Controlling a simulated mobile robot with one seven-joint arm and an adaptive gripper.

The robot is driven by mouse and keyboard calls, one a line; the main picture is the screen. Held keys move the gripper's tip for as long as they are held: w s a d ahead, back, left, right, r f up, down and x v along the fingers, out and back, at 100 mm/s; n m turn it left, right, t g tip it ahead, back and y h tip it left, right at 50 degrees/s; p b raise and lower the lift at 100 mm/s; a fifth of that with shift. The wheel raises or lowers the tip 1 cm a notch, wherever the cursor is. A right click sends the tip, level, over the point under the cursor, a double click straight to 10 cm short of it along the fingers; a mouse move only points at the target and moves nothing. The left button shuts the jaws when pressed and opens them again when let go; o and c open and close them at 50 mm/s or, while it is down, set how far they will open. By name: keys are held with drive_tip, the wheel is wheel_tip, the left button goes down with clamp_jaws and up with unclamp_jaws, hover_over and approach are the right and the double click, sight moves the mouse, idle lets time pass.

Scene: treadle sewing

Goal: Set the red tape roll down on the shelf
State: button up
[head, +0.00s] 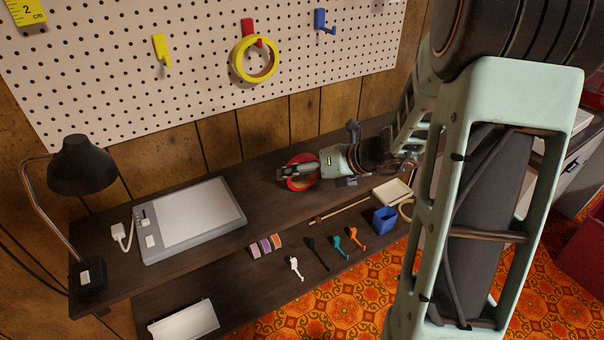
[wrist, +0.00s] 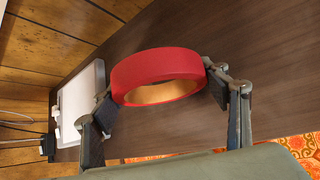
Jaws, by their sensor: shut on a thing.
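The red tape roll (wrist: 155,72) is gripped in the wrist view, with one finger at each side of its ring. It also shows in the head view (head: 302,185), partly covered by my gripper (head: 297,172). My gripper (wrist: 160,92) is shut on the roll. The roll is over the dark brown wooden shelf (head: 262,200), right of the tablet. Whether its underside touches the shelf cannot be told. The shelf surface also shows in the wrist view (wrist: 205,35).
A grey tablet (head: 195,218) and a black lamp (head: 82,168) stand at the left. A pegboard (head: 110,80) above holds a yellow tape roll (head: 256,78). The shelf around the roll is clear.

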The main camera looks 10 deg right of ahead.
drive_tip(key=shift+f, duration=0.15)
drive_tip(key=o, duration=1.2)
drive_tip(key=shift+o, duration=0.2)
drive_tip(key=v, duration=1.2)
